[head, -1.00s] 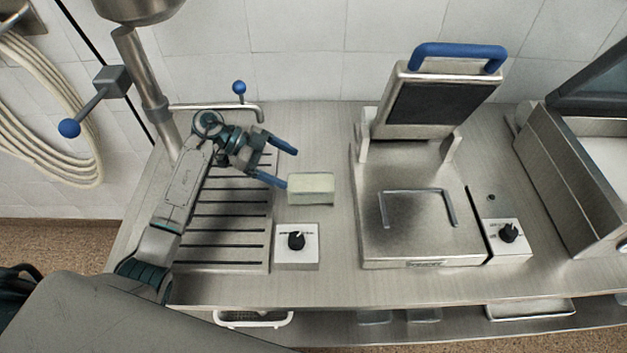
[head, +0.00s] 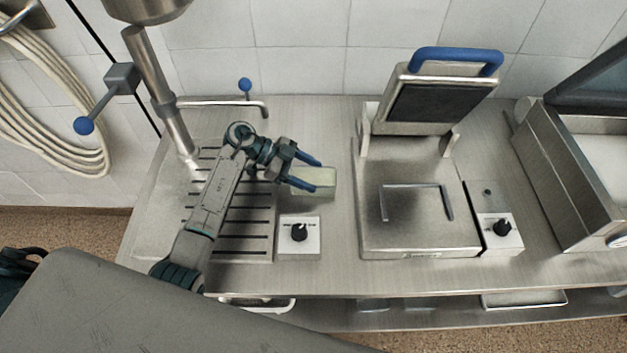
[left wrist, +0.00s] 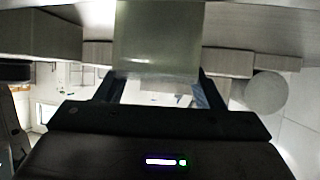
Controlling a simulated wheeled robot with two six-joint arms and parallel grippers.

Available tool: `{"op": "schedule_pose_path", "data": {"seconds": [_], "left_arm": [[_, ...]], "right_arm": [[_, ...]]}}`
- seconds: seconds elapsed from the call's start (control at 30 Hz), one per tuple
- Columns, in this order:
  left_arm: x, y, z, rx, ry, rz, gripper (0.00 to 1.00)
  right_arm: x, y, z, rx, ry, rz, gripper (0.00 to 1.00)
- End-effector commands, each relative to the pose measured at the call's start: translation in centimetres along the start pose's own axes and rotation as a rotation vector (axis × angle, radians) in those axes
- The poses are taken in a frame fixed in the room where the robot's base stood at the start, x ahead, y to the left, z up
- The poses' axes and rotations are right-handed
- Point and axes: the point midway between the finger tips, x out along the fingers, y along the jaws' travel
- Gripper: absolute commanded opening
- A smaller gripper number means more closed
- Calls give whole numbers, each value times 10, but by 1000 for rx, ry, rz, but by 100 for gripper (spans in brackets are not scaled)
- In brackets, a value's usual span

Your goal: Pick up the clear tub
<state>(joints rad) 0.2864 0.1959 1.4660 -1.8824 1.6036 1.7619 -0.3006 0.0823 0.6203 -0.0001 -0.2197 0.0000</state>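The clear tub (head: 325,177) is a small pale yellowish-green box on the steel counter, right of the slatted drain area. My left gripper (head: 318,173) is open, its two blue fingers reaching to the tub from the left. One finger is at the tub's far side and the other passes in front of it, hiding part of its left and near side. In the left wrist view the tub (left wrist: 158,40) fills the space between the fingers, which stand at its two sides; I cannot tell whether they touch it. My right gripper is not in view.
A white knob box (head: 300,237) stands just in front of the tub. A press with a blue handle (head: 455,60) stands to the right. A tap (head: 225,103) with a blue-knobbed lever is behind my left arm. Bare counter lies between tub and press.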

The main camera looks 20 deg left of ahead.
Motion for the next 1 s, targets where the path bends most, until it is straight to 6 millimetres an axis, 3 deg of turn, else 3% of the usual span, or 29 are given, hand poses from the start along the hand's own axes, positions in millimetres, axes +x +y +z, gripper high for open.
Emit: {"op": "schedule_pose_path", "data": {"seconds": [0.03, 0.13, 0.57, 1.0], "left_arm": [[0, 0, 0, 0, 0, 0, 47], [0, 0, 0, 0, 0, 0, 27], [-4, -1, -7, 4, 1, -1, 26], [-42, -1, -76, 5, 1, -2, 26]], "right_arm": [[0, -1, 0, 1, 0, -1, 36], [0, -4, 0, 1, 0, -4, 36], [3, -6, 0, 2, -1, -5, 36], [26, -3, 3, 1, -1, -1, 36]]}}
